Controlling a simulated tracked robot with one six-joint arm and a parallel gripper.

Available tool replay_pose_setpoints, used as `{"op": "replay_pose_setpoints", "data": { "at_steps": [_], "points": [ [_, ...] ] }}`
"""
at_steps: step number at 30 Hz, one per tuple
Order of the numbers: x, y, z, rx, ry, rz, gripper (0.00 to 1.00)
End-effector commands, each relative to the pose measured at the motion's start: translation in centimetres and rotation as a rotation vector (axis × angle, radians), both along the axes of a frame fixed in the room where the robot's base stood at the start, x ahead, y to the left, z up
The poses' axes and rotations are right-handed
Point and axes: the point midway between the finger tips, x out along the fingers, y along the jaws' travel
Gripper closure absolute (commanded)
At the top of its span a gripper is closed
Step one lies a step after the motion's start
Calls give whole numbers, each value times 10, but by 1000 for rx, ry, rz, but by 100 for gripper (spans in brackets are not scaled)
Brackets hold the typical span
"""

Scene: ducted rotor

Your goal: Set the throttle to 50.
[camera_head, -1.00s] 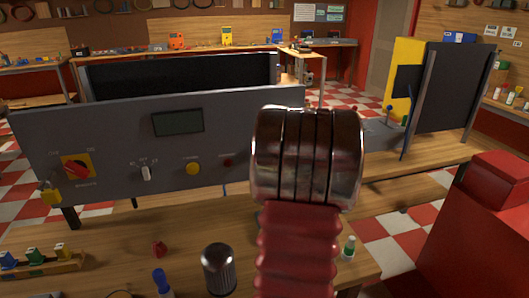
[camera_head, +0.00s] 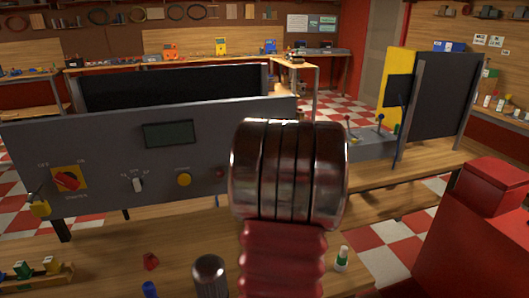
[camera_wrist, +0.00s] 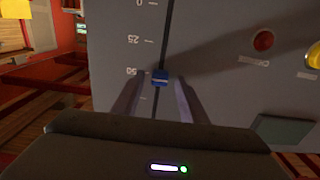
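In the wrist view the throttle is a vertical slot in the grey panel (camera_wrist: 215,60), with a printed scale showing 0, 25 and 50 downward. Its blue slider knob (camera_wrist: 160,77) sits at about the 50 mark (camera_wrist: 133,72); the exact alignment is hard to tell. My gripper (camera_wrist: 157,82) is open, with one finger on each side of the knob and a visible gap on both sides. In the head view the panel (camera_head: 100,150) stands on the bench. My arm covers its right end, hiding the throttle and gripper there.
The panel also carries a red-and-yellow rotary switch (camera_head: 67,181), a small selector (camera_head: 138,184), a yellow button (camera_head: 184,179), a dark display (camera_head: 169,133) and a red lamp (camera_wrist: 263,41). A yellow padlock (camera_head: 40,207) hangs at left. A small bottle (camera_head: 342,258) stands on the bench.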

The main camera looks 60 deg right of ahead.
Motion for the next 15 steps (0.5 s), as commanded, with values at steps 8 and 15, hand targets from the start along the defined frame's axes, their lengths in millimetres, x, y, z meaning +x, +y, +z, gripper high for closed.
{"op": "replay_pose_setpoints", "data": {
  "at_steps": [8, 15],
  "points": [
    [-3, 1, 0, 0, 0, -2, 61],
    [-21, 18, 1, -1, 0, -3, 61]
  ]
}}
